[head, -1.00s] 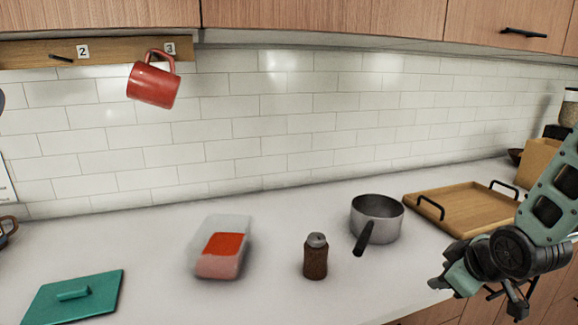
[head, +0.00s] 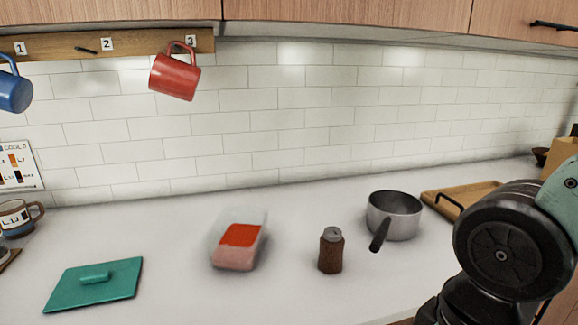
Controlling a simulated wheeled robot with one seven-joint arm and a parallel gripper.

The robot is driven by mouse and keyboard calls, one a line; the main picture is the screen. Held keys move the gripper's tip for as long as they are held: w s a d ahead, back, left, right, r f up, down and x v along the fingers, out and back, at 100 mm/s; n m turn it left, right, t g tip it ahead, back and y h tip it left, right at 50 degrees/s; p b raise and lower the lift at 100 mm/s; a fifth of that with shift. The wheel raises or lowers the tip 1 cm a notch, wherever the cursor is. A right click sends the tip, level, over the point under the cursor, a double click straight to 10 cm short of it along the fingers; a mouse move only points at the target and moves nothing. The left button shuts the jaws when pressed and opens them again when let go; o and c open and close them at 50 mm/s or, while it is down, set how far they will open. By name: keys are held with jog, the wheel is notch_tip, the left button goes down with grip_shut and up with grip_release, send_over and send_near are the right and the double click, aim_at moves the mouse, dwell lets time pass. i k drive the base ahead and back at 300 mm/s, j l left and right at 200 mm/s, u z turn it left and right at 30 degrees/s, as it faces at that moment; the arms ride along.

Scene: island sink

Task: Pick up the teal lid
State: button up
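The teal lid (head: 112,287) lies flat on the white counter at the lower left, with its small bar handle on top. Nothing touches it. My arm shows at the right edge of the head view, far from the lid. My gripper is not visible in this view; only a large dark joint and part of a green link show.
On the counter stand a clear container with red contents (head: 236,258), a brown shaker (head: 331,255), a grey saucepan (head: 396,218) and a wooden tray (head: 440,202). A patterned mug (head: 18,220) is at left. Red (head: 174,77) and blue (head: 14,92) mugs hang above.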

aim_at(85, 285)
jog(key=u, duration=1.55)
jog(key=z, duration=0.7)
jog(key=i+j, duration=0.2)
jog(key=j, duration=0.15)
jog(key=i+j+z, duration=0.1)
jog(key=j, duration=0.3)
jog(key=i+j+z, duration=0.1)
jog(key=i+j, duration=0.2)
